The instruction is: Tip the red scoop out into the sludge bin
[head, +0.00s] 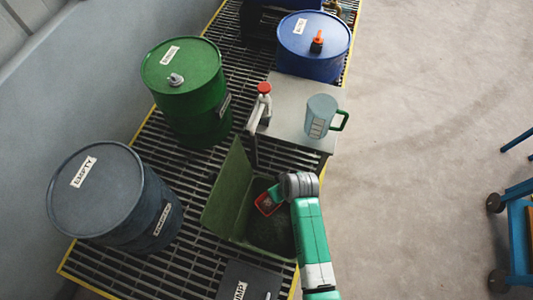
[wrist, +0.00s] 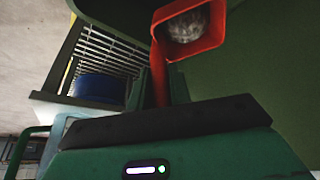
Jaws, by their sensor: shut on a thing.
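The red scoop (head: 266,205) is over the open green sludge bin (head: 234,236), near its middle. In the wrist view the scoop (wrist: 165,52) has a square red rim, and its mouth faces the camera. Grey, grainy material shows inside it. My gripper (head: 277,193) is shut on the scoop's handle, and in the wrist view the gripper (wrist: 160,100) covers the handle's lower end. The bin's lid stands open on the left side, and dark matter lies inside the bin. I cannot tell the exact gap between scoop and bin.
A green drum (head: 186,95), a grey drum (head: 112,195) marked EMPTY and a blue drum (head: 313,50) stand on the grating. A grey bench (head: 285,125) behind the bin holds a jug (head: 320,112) and a red-capped bottle (head: 263,100). Open floor lies to the right.

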